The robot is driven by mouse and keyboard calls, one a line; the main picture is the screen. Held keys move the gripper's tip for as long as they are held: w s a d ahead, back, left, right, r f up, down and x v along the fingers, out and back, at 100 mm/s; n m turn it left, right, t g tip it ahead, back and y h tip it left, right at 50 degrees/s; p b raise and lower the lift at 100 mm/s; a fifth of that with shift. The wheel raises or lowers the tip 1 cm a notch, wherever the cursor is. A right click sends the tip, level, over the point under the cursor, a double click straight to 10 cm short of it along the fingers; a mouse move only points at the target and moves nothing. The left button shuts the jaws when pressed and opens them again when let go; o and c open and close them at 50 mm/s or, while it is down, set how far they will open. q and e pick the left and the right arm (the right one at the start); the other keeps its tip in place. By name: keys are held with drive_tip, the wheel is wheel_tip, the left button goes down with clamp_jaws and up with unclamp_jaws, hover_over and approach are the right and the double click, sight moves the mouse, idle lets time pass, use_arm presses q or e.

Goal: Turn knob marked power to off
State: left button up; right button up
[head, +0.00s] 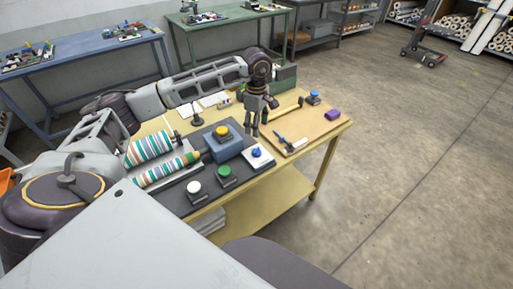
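Several coloured knobs or buttons sit on the press and table, and I cannot read any marking to tell which one is power. A yellow knob (221,131) tops a blue-grey box. A blue knob (257,152) sits on a white plate. A green knob (225,171) and a white knob (195,187) stand on dark bases on the dark bed. My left gripper (260,127) points down above the table, behind and near the blue knob. Its fingers look apart, with nothing between them. My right gripper is out of view.
Striped rollers (150,148) lie at the left of the yellow table (332,130). Blue and green workbenches stand behind. The floor (420,160) at right is clear.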

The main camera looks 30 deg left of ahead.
sight(257, 149)
use_arm(q)
wheel_tip(257, 149, down, 11)
drive_tip(key=shift+r+p, duration=0.2)
drive_tip(key=shift+p, duration=0.45)
drive_tip(key=shift+f, duration=0.95)
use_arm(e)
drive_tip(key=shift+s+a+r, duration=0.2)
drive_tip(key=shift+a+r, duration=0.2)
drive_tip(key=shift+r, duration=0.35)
use_arm(q)
drive_tip(key=c, duration=1)
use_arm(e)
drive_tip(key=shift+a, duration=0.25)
